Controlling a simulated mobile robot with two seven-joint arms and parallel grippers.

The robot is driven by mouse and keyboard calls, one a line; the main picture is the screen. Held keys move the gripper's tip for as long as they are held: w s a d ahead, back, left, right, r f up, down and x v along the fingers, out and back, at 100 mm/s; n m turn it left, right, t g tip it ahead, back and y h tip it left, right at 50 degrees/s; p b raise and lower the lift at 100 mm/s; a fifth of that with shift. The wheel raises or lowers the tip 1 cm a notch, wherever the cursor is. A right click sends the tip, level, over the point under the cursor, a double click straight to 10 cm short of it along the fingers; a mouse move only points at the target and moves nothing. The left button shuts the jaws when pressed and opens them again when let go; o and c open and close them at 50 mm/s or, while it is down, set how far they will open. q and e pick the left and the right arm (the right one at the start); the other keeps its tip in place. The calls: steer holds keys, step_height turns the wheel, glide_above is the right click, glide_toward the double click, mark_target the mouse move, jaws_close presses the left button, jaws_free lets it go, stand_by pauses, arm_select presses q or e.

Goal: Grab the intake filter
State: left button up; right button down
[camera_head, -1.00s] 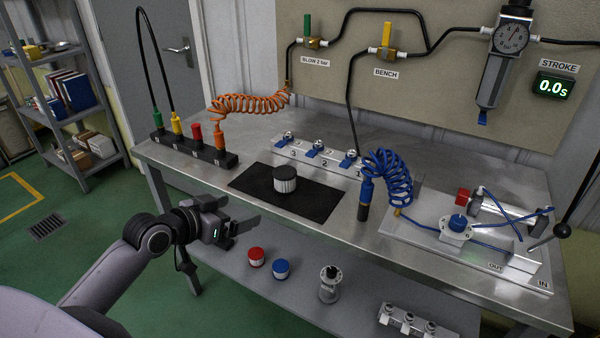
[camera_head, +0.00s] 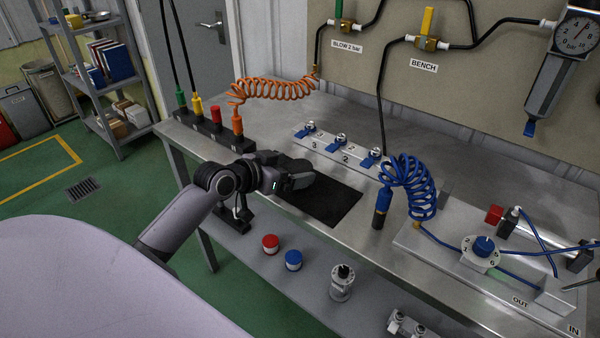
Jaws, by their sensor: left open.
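The ribbed, pale cylinder with a dark top, which looks like the intake filter, stood on the black mat (camera_head: 335,203) a second ago. In the head view it is now hidden behind my left gripper (camera_head: 300,172), or so nearly that I cannot pick it out. My left gripper is open and reaches in from the left over the mat's left part, at the cylinder's place. I cannot tell whether its fingers are around the cylinder or touching it. My right gripper is not in view.
The hose block (camera_head: 213,130) with an orange coiled hose (camera_head: 275,90) is behind my left gripper. A valve strip (camera_head: 340,146) lies behind the mat. A blue coiled hose (camera_head: 410,185) stands to the right. Red (camera_head: 270,243) and blue (camera_head: 293,259) caps sit on the lower shelf.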

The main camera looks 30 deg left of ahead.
arm_select(q)
steer(key=shift+x, duration=1.05)
steer(key=c, duration=1.1)
steer(key=shift+c, duration=0.2)
steer(key=shift+r, duration=0.15)
